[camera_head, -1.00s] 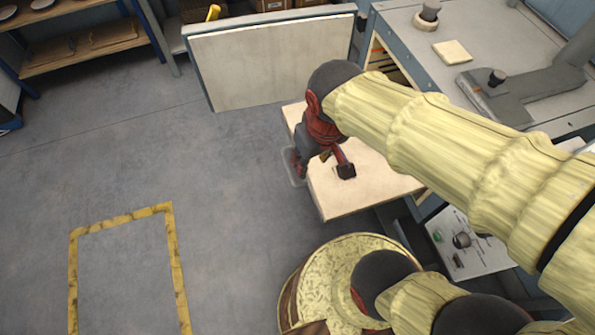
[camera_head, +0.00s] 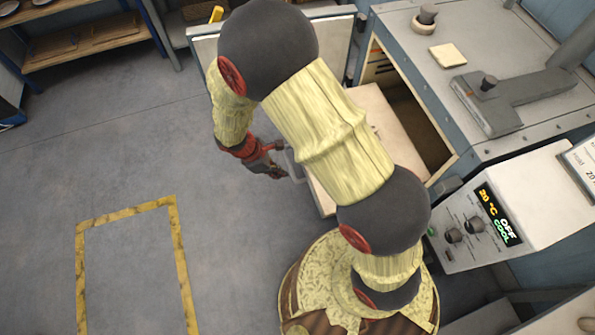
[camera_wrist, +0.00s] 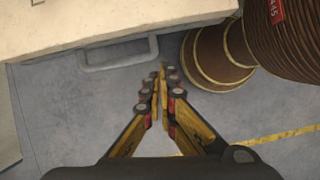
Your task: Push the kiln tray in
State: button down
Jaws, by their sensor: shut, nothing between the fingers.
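The kiln tray (camera_head: 388,112) is a cream slab sticking out of the kiln opening (camera_head: 428,142). My arm hides much of it in the head view. Its grey handle (camera_head: 294,165) is on the outer front edge. In the wrist view the tray (camera_wrist: 90,18) fills the top left, with the handle (camera_wrist: 120,56) along its front. My gripper (camera_head: 272,172) is shut and empty, just outside the tray's front near the handle. In the wrist view its fingertips (camera_wrist: 160,78) lie right of and below the handle; contact cannot be told.
The kiln door (camera_head: 205,48) stands open behind my arm. The control box (camera_head: 505,215) is right of the opening, its display lit. Small items lie on the kiln top (camera_head: 400,20). Clear floor (camera_head: 130,150) stretches left, with a yellow marked outline (camera_head: 175,250).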

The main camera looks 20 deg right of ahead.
aim_at(406, 139)
jog(key=shift+n+t, duration=0.3)
jog(key=shift+n, duration=0.5)
jog(key=d+f, duration=0.2)
jog(key=f, duration=0.1)
jog(key=w+d+f+b, duration=0.1)
jog(key=d+f, duration=0.1)
jog(key=f, duration=0.1)
jog(key=d+f+b, duration=0.1)
jog(key=f, duration=0.1)
jog(key=shift+w+d+f, duration=0.4)
jog(key=shift+d, duration=0.6)
jog(key=shift+d, duration=0.15)
jog(key=d+p, duration=0.2)
jog(key=d, duration=4.2)
jog(key=shift+d+r, duration=0.1)
jog(key=shift+r, duration=0.1)
